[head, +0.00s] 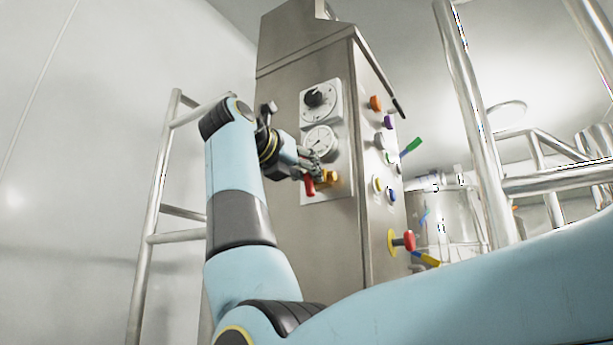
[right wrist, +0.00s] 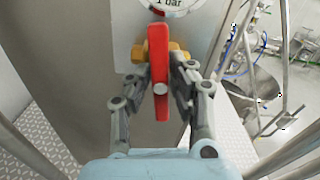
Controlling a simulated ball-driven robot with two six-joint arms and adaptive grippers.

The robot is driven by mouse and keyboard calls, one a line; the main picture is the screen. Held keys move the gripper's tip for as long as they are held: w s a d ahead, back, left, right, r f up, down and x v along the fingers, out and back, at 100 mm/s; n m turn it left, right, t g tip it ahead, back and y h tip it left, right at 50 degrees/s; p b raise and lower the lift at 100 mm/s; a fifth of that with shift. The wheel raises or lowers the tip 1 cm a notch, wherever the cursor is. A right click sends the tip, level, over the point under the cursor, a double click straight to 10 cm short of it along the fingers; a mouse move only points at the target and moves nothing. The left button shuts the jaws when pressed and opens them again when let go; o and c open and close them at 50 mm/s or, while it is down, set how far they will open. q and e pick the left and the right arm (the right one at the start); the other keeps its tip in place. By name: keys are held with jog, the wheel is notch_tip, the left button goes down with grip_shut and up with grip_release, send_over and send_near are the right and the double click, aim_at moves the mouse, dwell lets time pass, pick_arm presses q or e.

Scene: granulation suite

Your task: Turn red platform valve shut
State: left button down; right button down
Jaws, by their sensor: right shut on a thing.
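The red valve handle (head: 310,186) sits on a brass valve body (head: 329,177) low on the front of the steel cabinet, below a round gauge (head: 320,141). In the right wrist view the red handle (right wrist: 159,62) stands upright in the picture, across the brass body (right wrist: 138,53). My right gripper (head: 308,168) is at the valve. In the right wrist view its fingers (right wrist: 160,88) are closed on both sides of the red handle and hold it. My left gripper is not in view.
The steel cabinet (head: 300,230) carries a black knob (head: 315,98) above the gauge. Its right side has several coloured buttons and a red emergency knob (head: 405,241) on yellow. Metal rails stand at left (head: 150,200) and right (head: 475,120).

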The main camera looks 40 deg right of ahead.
jog(key=shift+m, duration=0.8)
jog(key=c, duration=1.2)
grip_release()
jog(key=shift+r, duration=0.1)
notch_tip(320, 180, up, 10)
jog(key=shift+f, duration=0.15)
